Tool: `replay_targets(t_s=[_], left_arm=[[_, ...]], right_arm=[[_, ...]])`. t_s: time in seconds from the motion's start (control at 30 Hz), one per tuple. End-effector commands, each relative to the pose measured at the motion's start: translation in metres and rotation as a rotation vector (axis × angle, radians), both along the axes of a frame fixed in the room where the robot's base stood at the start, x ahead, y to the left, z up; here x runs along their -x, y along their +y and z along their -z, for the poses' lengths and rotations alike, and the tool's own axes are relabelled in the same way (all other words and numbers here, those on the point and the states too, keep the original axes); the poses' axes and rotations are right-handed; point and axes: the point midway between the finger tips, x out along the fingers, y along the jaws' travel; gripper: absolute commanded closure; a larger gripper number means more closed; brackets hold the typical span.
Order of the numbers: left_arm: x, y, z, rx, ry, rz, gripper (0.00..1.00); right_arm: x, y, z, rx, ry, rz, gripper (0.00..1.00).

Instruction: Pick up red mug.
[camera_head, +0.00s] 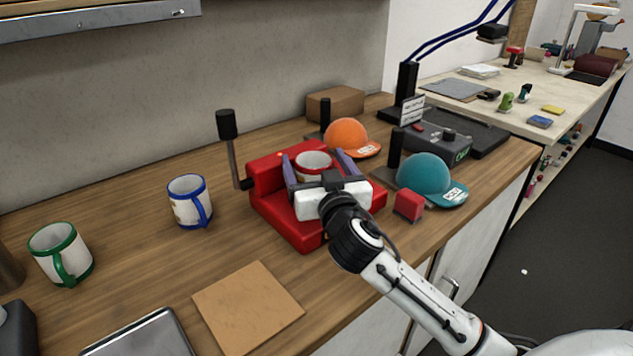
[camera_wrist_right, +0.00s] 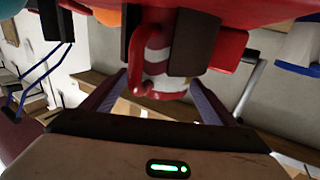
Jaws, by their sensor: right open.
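The red mug (camera_head: 313,162) has a red rim and sits in the red mug press (camera_head: 297,228). Its lower part is hidden behind my gripper in the head view. In the right wrist view the mug (camera_wrist_right: 165,78) shows its white body, red band and red handle, close to a dark pad. My right gripper (camera_head: 318,164) is open, its two purple fingers on either side of the mug. In the right wrist view the fingers (camera_wrist_right: 155,93) stand apart with the mug between them. I cannot tell whether they touch it. My left gripper is not in view.
A blue-rimmed mug (camera_head: 190,202) and a green-rimmed mug (camera_head: 61,253) stand to the left. The press lever (camera_head: 232,150) rises at its left. An orange cap (camera_head: 346,137) and a teal cap (camera_head: 430,177) are to the right. A brown board (camera_head: 247,308) lies in front.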

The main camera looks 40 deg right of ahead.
Motion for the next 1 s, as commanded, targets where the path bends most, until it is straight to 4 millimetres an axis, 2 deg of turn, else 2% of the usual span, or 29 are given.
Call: replay_targets(t_s=[0.17, 0.2, 0.6, 0.87, 1.0], left_arm=[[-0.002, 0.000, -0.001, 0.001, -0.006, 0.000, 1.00], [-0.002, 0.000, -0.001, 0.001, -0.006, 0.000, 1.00], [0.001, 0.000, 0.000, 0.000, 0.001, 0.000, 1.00], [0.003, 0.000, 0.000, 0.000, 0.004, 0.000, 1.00], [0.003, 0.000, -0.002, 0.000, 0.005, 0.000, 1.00]], right_arm=[[0.000, 0.000, 0.001, 0.000, 0.001, -0.001, 0.20], [0.000, 0.000, 0.001, 0.000, 0.001, -0.001, 0.24], [0.000, 0.000, 0.001, 0.001, 0.001, 0.000, 0.91], [0.000, 0.000, -0.004, 0.001, -0.004, 0.000, 0.91], [0.000, 0.000, -0.024, 0.001, -0.008, 0.000, 0.91]])
